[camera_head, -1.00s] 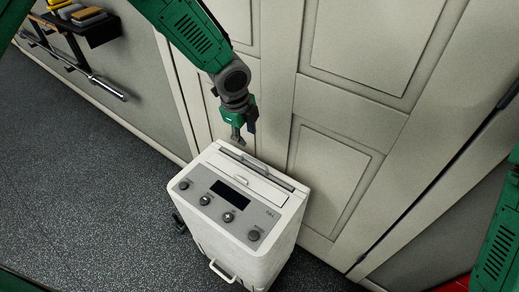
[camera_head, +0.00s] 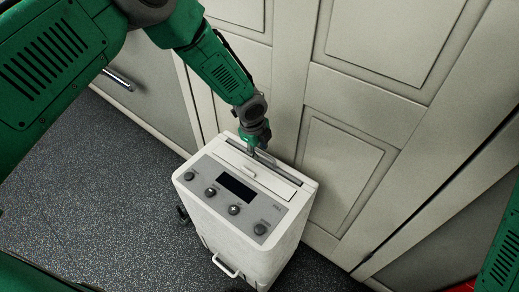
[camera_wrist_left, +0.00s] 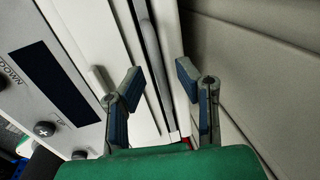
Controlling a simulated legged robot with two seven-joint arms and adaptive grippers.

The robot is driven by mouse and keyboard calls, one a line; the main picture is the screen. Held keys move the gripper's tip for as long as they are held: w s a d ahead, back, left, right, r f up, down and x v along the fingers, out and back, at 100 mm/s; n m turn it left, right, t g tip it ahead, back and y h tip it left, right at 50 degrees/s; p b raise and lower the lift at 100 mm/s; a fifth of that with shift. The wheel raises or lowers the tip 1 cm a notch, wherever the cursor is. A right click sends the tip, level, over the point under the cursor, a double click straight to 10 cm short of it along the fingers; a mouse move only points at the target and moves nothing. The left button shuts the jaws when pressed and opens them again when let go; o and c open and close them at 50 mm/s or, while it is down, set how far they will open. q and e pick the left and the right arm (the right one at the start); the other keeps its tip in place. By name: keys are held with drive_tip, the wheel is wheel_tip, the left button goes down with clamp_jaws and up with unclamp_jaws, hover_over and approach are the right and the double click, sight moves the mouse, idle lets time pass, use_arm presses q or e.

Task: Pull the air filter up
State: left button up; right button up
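A white machine (camera_head: 265,228) with a grey control panel stands on the floor. The grey strip of the air filter (camera_head: 293,175) lies in a slot along the back of its top. In the left wrist view the filter's light handle bar (camera_wrist_left: 150,48) runs lengthwise between my fingers. My left gripper (camera_head: 253,152) is over the slot, and its fingers (camera_wrist_left: 157,92) are apart, one on each side of the bar, with no visible grip on it. Part of the filter is hidden behind the gripper. Of my right side, only a green arm part shows at the right edge.
A white panelled door (camera_head: 350,165) and wall stand close behind the machine. A small lid handle (camera_head: 248,171) lies in front of the slot. A metal bar (camera_head: 118,79) is at the upper left. Dark speckled floor (camera_head: 90,190) is clear on the left.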

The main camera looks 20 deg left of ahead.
use_arm(q)
drive_tip(key=shift+a, duration=0.15)
clamp_jaws()
drive_tip(key=shift+d, duration=0.2)
drive_tip(key=shift+r, duration=0.1)
wheel_tip(320, 180, up, 20)
drive_tip(key=p, duration=1.3)
drive_tip(key=shift+f+p, duration=0.25)
drive_tip(key=shift+p, duration=0.1)
unclamp_jaws()
drive_tip(key=shift+d, duration=0.1)
